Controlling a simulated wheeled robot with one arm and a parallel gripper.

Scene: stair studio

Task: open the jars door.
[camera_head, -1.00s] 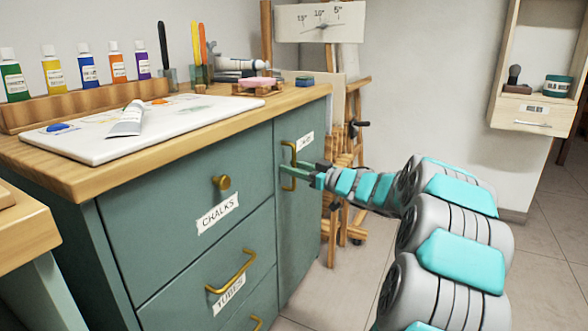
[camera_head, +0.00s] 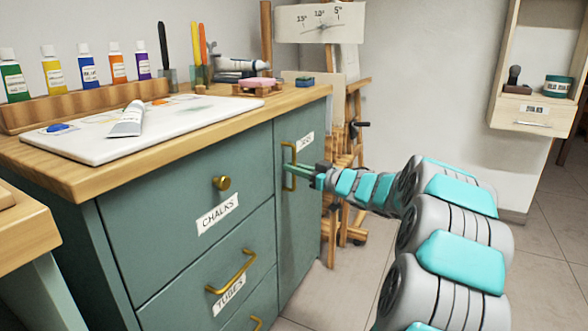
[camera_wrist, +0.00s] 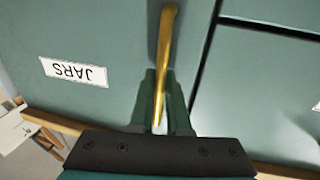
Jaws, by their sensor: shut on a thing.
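The jars door (camera_head: 297,225) is the narrow green door at the right end of the cabinet. It looks closed, flush with the drawer fronts beside it. Its label (camera_wrist: 73,72) reads JARS, upside down in the wrist view. The brass handle (camera_head: 287,180) is a vertical bar on the door's left side; it also shows in the wrist view (camera_wrist: 165,50). My gripper (camera_head: 298,170) is at the handle, with its two fingers on either side of the bar (camera_wrist: 161,100), shut on it. Part of the handle is hidden between the fingers.
Left of the door are the drawers labelled CHALKS (camera_head: 165,225) and TUBES (camera_head: 215,270), with a brass knob and pull. A wooden easel (camera_head: 348,130) stands just behind the cabinet's right end. The tiled floor (camera_head: 330,290) in front of the door is clear.

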